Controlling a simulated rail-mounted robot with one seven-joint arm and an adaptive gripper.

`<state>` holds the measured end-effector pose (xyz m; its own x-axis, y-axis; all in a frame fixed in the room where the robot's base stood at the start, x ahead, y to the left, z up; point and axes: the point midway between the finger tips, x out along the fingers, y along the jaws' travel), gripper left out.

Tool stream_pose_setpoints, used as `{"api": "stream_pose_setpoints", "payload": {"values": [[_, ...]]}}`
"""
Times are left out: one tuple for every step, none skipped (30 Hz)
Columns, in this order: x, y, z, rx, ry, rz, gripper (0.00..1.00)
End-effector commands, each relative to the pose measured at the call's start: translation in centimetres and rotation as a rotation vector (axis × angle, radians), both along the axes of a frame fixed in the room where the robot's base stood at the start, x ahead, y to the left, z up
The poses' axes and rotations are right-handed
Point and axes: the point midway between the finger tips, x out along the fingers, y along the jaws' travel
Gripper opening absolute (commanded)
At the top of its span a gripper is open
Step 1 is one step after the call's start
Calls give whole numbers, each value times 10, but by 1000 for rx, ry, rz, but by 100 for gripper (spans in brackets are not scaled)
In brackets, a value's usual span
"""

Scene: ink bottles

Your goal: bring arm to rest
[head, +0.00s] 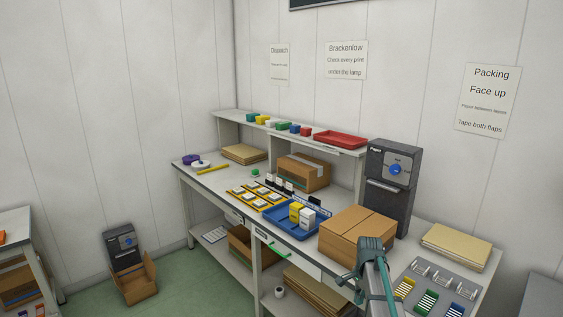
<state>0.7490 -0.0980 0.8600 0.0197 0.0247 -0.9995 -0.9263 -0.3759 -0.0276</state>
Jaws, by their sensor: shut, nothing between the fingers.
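My arm rises from the bottom edge, right of centre, as a grey-teal link. Its end, with my gripper (351,283), hangs in front of a closed cardboard box (357,235) on the workbench (225,189). The gripper is small and partly merged with the arm in this view. It looks shut and holds nothing that I can see. Whether it touches the bench edge cannot be told. A blue tray (284,226) to its left holds white and yellow ink boxes (302,215).
A black machine (391,185) stands behind the box. A grey rack (443,285) with yellow, green and blue items lies right of my arm. A yellow tray (262,204) holds several pale blocks. A shelf carries a red tray (340,138). Green floor (185,284) is open at left.

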Motion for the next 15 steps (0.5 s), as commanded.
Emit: {"api": "stream_pose_setpoints", "payload": {"values": [[-37,17,-24,-3,4,117,0],[-52,25,-36,-6,5,191,0],[-71,35,-51,-8,5,291,0],[-85,42,-61,-12,3,364,0],[-99,48,-71,-14,3,435,0],[-115,56,-82,-17,3,525,0],[-127,60,-89,-19,1,587,0],[-138,65,-95,-21,1,643,0],[-151,70,-103,-23,0,715,0],[-161,74,-108,-24,1,767,0],[-170,77,-112,-26,-1,814,0],[-182,81,-118,-28,0,875,0],[-192,84,-122,-30,1,919,0],[-200,86,-125,-32,-1,962,0],[-212,90,-130,-32,0,1018,0]]}}
